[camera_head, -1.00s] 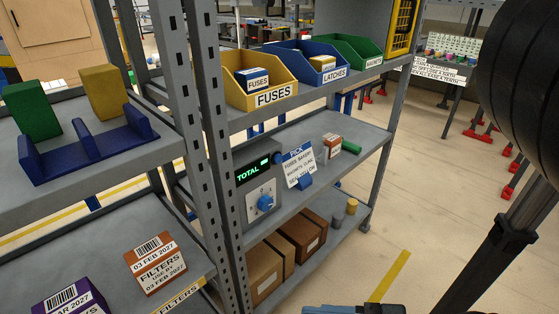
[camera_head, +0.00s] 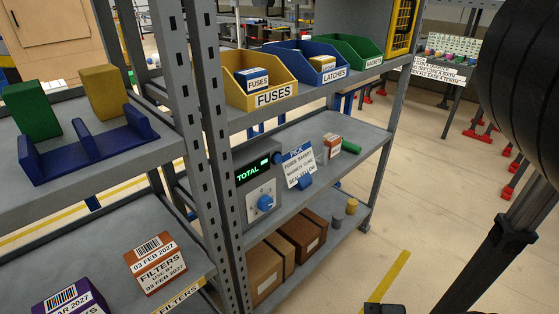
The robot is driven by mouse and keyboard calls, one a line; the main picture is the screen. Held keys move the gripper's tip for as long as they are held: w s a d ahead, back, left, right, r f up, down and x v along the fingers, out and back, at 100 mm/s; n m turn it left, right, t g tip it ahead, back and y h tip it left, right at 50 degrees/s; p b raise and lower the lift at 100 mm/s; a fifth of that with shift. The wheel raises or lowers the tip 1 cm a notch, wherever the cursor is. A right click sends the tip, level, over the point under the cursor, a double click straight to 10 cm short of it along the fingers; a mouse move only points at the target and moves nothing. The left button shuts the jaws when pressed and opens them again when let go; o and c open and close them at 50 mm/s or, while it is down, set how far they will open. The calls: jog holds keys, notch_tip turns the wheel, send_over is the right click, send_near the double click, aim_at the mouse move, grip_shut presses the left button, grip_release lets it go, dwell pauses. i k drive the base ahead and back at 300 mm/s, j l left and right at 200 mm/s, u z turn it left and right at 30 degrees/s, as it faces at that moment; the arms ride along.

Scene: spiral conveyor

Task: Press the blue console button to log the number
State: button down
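The grey console (camera_head: 246,185) stands on the middle shelf of the rack, just right of the upright post. Its dark display (camera_head: 253,173) shows the word TOTAL in green, and I can make out no number after it. A round blue button (camera_head: 265,203) sits on a pale plate on the console's front, below the display. A smaller blue part (camera_head: 277,158) sticks out at the display's upper right. Nothing touches the button. My gripper's fingers are not in view. Only a small dark part, probably of my arm, shows at the bottom edge, well below and right of the console.
A pick card (camera_head: 299,168) in a blue holder stands close right of the console. Bins (camera_head: 262,97) are on the shelf above, brown boxes (camera_head: 264,271) below. The rack post (camera_head: 217,130) borders the console's left. Open floor (camera_head: 440,220) lies to the right.

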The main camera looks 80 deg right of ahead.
aim_at(278, 158)
jog(key=k+l+z, duration=0.25)
jog(key=l, duration=0.35)
jog(key=k+l+z, duration=0.2)
jog(key=l, duration=0.4)
jog(key=l+z, duration=0.25)
jog(key=l, duration=0.4)
jog(key=k+l+z, duration=0.2)
jog(key=l, duration=0.5)
jog(key=i+j, duration=0.05)
